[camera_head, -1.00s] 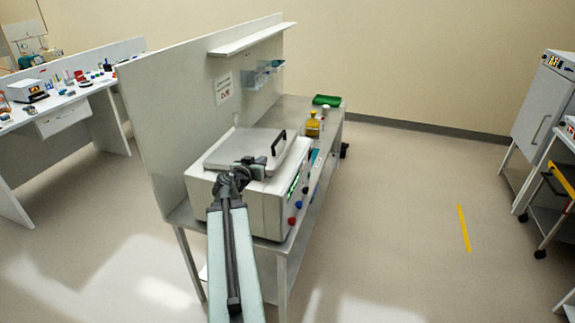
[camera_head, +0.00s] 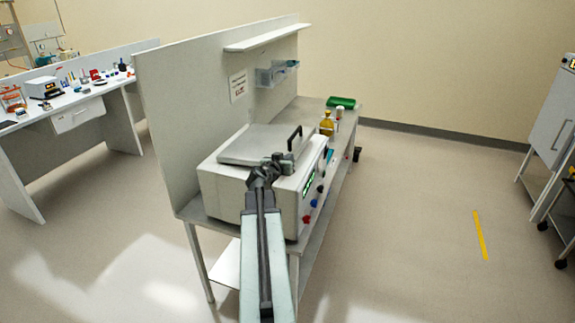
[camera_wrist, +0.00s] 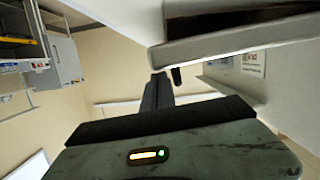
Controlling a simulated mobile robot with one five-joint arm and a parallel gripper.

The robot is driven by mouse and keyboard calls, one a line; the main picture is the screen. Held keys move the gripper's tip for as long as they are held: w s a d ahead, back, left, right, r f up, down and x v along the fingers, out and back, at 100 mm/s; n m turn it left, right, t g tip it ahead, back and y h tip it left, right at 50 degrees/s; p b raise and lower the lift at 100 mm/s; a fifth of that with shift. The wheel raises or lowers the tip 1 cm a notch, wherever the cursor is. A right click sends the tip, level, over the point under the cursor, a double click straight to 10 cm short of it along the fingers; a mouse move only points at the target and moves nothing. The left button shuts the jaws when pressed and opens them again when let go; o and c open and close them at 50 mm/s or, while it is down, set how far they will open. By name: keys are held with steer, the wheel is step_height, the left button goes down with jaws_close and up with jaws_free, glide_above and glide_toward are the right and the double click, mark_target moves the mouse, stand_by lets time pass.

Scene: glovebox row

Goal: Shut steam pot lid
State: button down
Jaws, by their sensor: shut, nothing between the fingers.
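The steam pot (camera_head: 232,188) is a white box on the bench with a grey flat lid (camera_head: 255,143). My gripper (camera_head: 284,160) is shut and empty, over the near front part of the lid, just short of the handle; contact is unclear. In the wrist view, my fingers (camera_wrist: 160,88) are together, beside a pale slab edge (camera_wrist: 235,38) that seems to be the lid. My arm hides the pot's near corner.
An upright panel (camera_head: 190,110) with a shelf (camera_head: 260,38) stands left of the pot. An amber bottle (camera_head: 326,125) and a green tray (camera_head: 341,102) stand behind it on the bench. Knobs (camera_head: 307,219) line the pot's front.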

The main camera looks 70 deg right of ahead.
steer(key=shift+w+a, duration=0.1)
steer(key=shift+m, duration=0.5)
steer(key=f+b, duration=0.2)
steer(key=s+f+b, duration=0.1)
steer(key=f+b, duration=0.1)
steer(key=shift+f, duration=0.25)
steer(key=shift+s+a+r, duration=0.1)
steer(key=shift+a+r, duration=0.05)
steer(key=shift+r, duration=0.05)
